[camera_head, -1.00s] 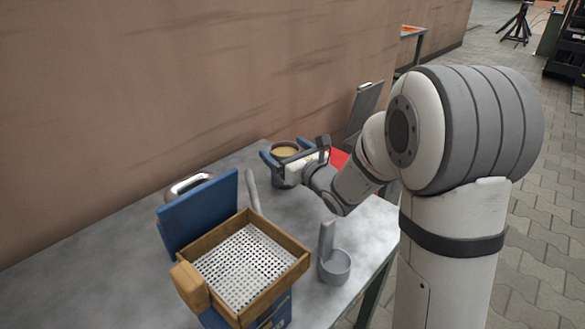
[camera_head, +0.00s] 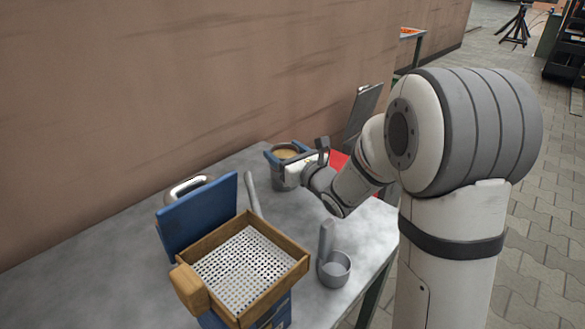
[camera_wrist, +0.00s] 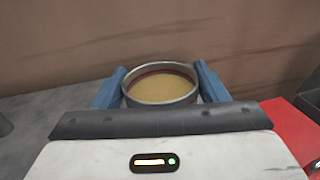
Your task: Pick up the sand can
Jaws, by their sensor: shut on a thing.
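The sand can (camera_head: 287,153) is a grey metal can filled with tan sand, upright at the far end of the grey table. It also shows in the wrist view (camera_wrist: 160,88), with a dark red band inside its rim. My gripper (camera_head: 284,158) has its two blue fingers on either side of the can, shut on it. In the wrist view the blue fingers (camera_wrist: 160,90) press against the can's left and right sides. The can's lower part is partly hidden by my gripper, and I cannot tell whether its base touches the table.
A wooden-framed sieve (camera_head: 245,262) sits on a blue stand at the table's front. A grey scoop cup (camera_head: 334,268) stands to its right. A red sheet (camera_head: 339,160) lies right of my gripper. The wall (camera_head: 150,90) runs close behind the table.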

